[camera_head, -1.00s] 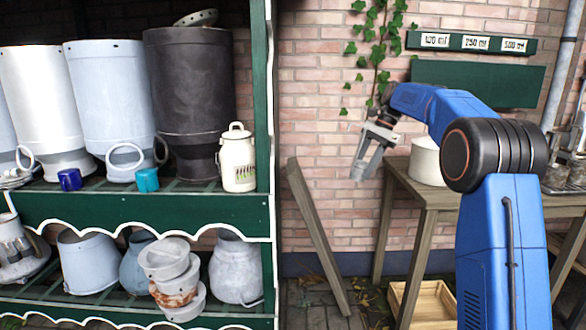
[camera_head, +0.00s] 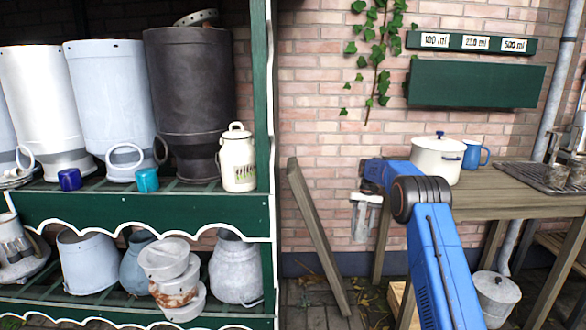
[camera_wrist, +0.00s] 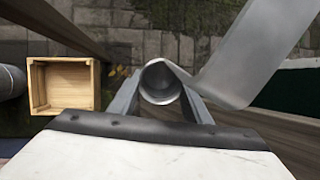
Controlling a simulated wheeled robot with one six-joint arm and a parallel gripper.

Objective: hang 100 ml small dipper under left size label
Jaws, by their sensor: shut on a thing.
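My gripper (camera_head: 366,212) hangs pointing down beside the left end of the wooden table, in front of the brick wall. In the wrist view, my gripper (camera_wrist: 160,88) is shut on a metal dipper, with its round cup (camera_wrist: 160,82) between the fingers and its broad flat handle (camera_wrist: 245,55) running to the upper right. I cannot tell its size. The left label, 100 ml (camera_head: 436,40), is on a green board with the 250 ml (camera_head: 475,43) and 500 ml (camera_head: 514,45) labels. A plain green panel (camera_head: 476,84) is below them. No hooks are discernible.
A white pot (camera_head: 437,160) and a blue mug (camera_head: 475,154) stand on the table (camera_head: 510,197). A plank (camera_head: 318,235) leans left of my gripper. A green shelf (camera_head: 120,207) with cans is at left. A wooden crate (camera_wrist: 35,85) sits on the ground.

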